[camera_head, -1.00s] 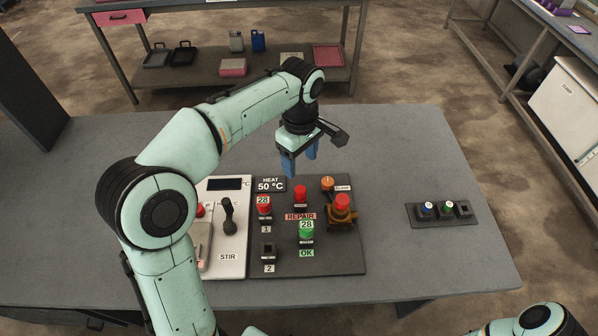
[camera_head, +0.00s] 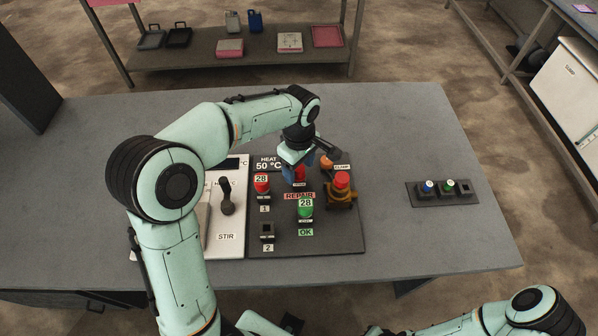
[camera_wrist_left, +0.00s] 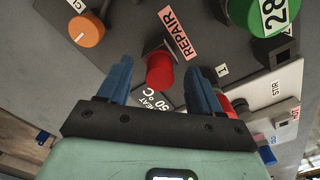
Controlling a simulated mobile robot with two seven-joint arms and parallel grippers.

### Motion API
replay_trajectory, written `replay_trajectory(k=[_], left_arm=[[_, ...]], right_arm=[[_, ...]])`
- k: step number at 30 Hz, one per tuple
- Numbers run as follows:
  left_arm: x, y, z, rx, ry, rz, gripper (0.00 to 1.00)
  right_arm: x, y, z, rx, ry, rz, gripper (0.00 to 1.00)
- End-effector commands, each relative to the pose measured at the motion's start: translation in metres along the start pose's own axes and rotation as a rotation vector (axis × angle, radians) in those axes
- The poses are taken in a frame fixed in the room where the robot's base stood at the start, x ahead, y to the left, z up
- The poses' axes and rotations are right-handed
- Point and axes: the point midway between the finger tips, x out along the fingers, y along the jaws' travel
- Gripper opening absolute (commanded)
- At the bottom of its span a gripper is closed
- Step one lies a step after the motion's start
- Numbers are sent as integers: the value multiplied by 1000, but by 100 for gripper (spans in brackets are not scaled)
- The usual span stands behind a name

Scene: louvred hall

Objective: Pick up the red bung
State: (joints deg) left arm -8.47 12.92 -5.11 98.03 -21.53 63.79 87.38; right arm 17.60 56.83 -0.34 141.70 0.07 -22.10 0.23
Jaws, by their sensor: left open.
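A plain red bung (camera_head: 300,173) stands in a holder above the REPAIR label on the dark panel (camera_head: 340,240). In the head view my left gripper (camera_head: 297,170) is over it and partly hides it. In the left wrist view the red bung (camera_wrist_left: 160,72) shows between the two blue fingertips of my open left gripper (camera_wrist_left: 158,76). I cannot tell whether the fingers touch it. Another red bung (camera_head: 261,183), marked 28, stands in slot 1. A red-topped piece (camera_head: 342,181) sits in the brown clamp. My right gripper is out of view.
A green bung (camera_head: 305,207) marked 28 stands by the OK label, and slot 2 (camera_head: 267,232) is empty. An orange knob (camera_head: 327,163) is close to the right of the gripper. A STIR lever (camera_head: 227,200) stands left.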

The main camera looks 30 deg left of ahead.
Motion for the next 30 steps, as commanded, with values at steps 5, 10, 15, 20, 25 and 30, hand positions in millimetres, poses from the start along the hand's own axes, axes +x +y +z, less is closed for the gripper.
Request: replay_trajectory(k=[5,10,15,20,25,30], left_arm=[[12,0,0,0,0,0,65],[12,0,0,0,0,1,65],[12,0,0,0,0,1,16],[12,0,0,0,0,1,5],[11,0,0,0,0,1,5],[2,1,0,0,0,4,5]], right_arm=[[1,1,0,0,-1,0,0],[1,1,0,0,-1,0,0],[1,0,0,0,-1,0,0],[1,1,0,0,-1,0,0],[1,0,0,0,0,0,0],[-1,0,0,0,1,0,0]])
